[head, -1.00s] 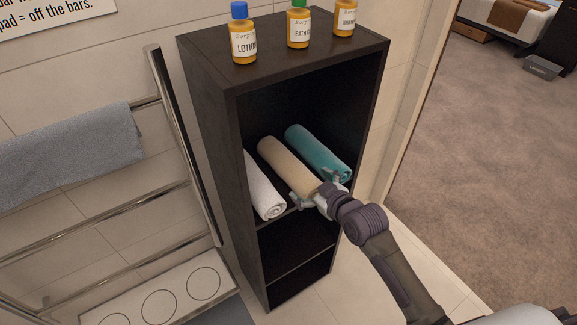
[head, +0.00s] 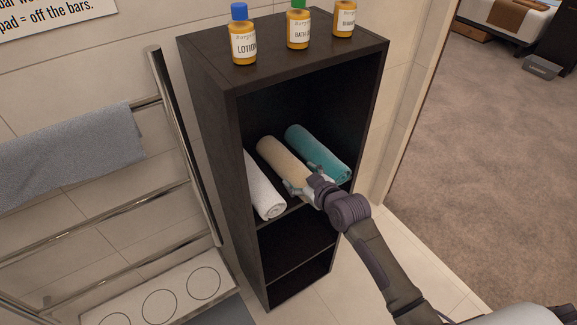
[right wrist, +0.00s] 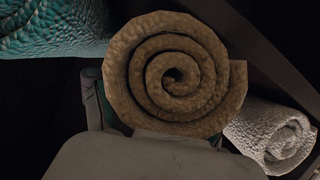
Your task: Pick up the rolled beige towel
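The rolled beige towel (head: 281,160) lies on a shelf of the dark cabinet (head: 216,170), between a white rolled towel (head: 263,188) and a teal rolled towel (head: 320,153). My right gripper (head: 304,178) is at the beige towel's front end, with one finger on each side of it. The fingers look spread around the roll; firm contact does not show. In the right wrist view, the beige towel's spiral end (right wrist: 174,75) is close in front of the palm, and the right-hand finger is mostly hidden. My left gripper is not in view.
Bottles, including a lotion bottle (head: 243,38), stand on the cabinet top. The cabinet's side walls and the shelf above bound the opening. A chrome rack (head: 180,140) with a grey towel (head: 70,153) is at the left. Open carpet (head: 490,150) lies at the right.

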